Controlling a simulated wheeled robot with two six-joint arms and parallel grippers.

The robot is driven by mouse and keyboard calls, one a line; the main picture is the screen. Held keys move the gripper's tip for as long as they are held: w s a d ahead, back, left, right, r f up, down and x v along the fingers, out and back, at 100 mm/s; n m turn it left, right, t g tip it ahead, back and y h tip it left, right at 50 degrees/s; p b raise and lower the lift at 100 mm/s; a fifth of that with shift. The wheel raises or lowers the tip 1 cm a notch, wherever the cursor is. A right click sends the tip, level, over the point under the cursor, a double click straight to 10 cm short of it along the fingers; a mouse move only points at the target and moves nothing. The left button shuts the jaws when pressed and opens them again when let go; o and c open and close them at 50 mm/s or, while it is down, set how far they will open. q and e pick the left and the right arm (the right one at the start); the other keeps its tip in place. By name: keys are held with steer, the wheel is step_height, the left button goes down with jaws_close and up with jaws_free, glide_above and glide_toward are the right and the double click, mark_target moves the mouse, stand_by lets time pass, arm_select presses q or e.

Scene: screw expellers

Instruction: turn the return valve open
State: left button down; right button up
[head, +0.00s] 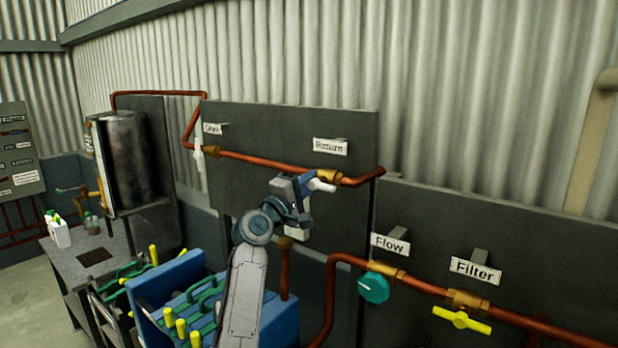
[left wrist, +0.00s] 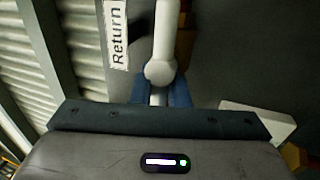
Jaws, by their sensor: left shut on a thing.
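The return valve has a white lever handle (head: 322,185) and a brass body (head: 327,174) on the copper pipe. It is below the "Return" label (head: 330,147), which also shows in the left wrist view (left wrist: 118,38). My left gripper (head: 305,188) is at the valve. In the left wrist view its blue fingers (left wrist: 162,93) are shut on the rounded end of the white handle (left wrist: 162,45). The arm hides part of the handle in the head view. My right gripper is in neither view.
To the right are the teal flow knob (head: 374,287) and the yellow filter handle (head: 461,319). Another white handle (head: 199,156) hangs at the left pipe. Below my left arm is a blue bin (head: 165,280) with green and yellow things. A metal tank (head: 127,158) stands further left.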

arm_select(q)
steer(key=shift+f, duration=0.4)
steer(key=c, duration=1.6)
jaws_free()
steer(key=shift+c, duration=0.2)
steer(key=shift+o, duration=0.9)
steer(key=shift+r, duration=0.2)
steer(key=shift+s, duration=0.1)
steer(key=b+v, duration=0.4)
steer(key=v, duration=0.6)
steer(key=shift+s+a, duration=0.25)
steer(key=shift+s, duration=0.05)
